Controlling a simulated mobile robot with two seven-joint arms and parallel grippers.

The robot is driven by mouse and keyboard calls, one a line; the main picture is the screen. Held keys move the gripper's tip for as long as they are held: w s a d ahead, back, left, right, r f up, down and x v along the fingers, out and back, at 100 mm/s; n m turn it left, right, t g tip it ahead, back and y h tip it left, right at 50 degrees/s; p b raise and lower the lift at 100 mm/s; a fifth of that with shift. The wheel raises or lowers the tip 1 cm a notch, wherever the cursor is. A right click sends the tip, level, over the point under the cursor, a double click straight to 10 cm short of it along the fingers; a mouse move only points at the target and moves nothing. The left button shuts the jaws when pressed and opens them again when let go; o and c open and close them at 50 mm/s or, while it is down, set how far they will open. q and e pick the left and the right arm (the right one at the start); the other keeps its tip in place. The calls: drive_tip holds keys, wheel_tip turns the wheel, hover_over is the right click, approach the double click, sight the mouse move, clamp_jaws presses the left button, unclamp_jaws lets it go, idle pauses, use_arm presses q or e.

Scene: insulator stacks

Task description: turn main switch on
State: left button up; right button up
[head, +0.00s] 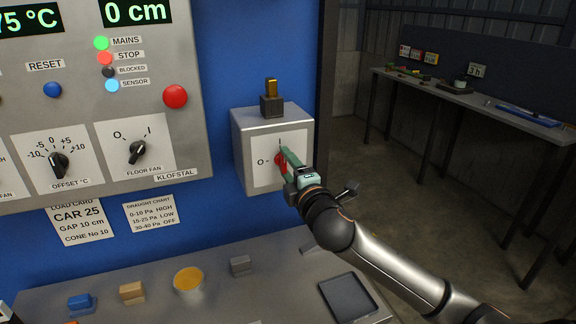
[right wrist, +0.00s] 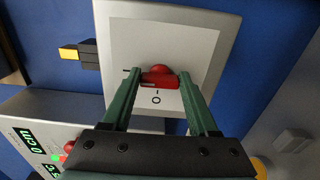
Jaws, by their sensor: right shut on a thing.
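The main switch is a red knob (head: 281,160) on a white plate on the front of a grey box (head: 240,150), fixed to the blue panel. The plate has an O mark at the left and an I mark at the top in the head view. My right gripper (head: 287,158) is at the knob, its green fingers shut on it. In the right wrist view the red knob (right wrist: 162,78) sits between the two fingertips (right wrist: 160,73), with the O below it. Part of the knob is hidden, and I cannot tell exactly which mark it points to. My left gripper is not in view.
A grey control panel (head: 190,120) with knobs, lamps and a red button (head: 175,96) is at the left. Below, a grey shelf holds small blocks, a round yellow-topped tin (head: 189,281) and a dark tray (head: 348,297). A workbench (head: 470,92) stands far right.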

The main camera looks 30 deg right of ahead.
drive_tip(key=shift+m, duration=0.3)
drive_tip(key=o, duration=1.4)
drive_tip(key=shift+s, duration=0.1)
drive_tip(key=p+v, duration=0.2)
drive_tip(key=v, duration=1)
drive_tip(key=shift+s+a+p, duration=0.15)
drive_tip(key=shift+p, duration=0.2)
